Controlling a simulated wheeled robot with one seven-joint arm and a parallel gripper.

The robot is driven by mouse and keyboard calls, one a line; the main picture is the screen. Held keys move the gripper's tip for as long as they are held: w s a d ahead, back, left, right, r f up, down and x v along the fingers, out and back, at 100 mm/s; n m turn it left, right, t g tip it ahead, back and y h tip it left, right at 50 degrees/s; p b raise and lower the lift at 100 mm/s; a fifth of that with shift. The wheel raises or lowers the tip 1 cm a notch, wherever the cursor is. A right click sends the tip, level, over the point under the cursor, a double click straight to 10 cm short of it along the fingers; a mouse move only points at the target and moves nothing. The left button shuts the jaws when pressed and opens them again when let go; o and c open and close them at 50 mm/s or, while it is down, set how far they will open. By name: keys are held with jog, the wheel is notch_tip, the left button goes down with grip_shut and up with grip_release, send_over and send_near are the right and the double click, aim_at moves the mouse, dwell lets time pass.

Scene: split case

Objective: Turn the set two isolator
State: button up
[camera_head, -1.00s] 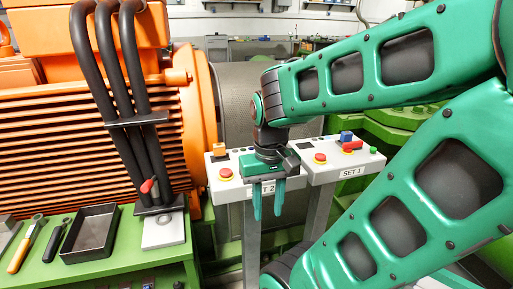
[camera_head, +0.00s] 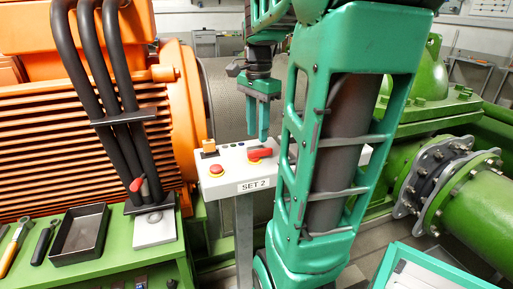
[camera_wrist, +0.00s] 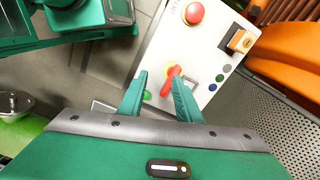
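The white set two box (camera_head: 230,185) stands on a post, with its SET 2 label (camera_head: 254,185) on the front. The isolator's red handle (camera_head: 260,154) sits on its top and also shows in the wrist view (camera_wrist: 172,78). My gripper (camera_head: 257,132) points down above the box, close to the handle. In the wrist view my gripper (camera_wrist: 158,80) has its two fingers apart, with the red handle seen between and beyond their tips. Whether a finger touches the handle I cannot tell.
A red push button (camera_head: 216,170) and an orange switch (camera_head: 209,146) share the box top. My arm hides most of the neighbouring box. A green bench (camera_head: 100,262) with a black tray (camera_head: 80,235) is at left, green pipework (camera_head: 470,200) at right.

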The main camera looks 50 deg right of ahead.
aim_at(260, 153)
jog(key=w+d+r+m, duration=0.2)
jog(key=d+m, duration=0.2)
notch_tip(260, 153, down, 11)
jog(key=shift+d+r, duration=0.15)
jog(key=shift+r, duration=0.05)
dwell(0.3)
grip_shut()
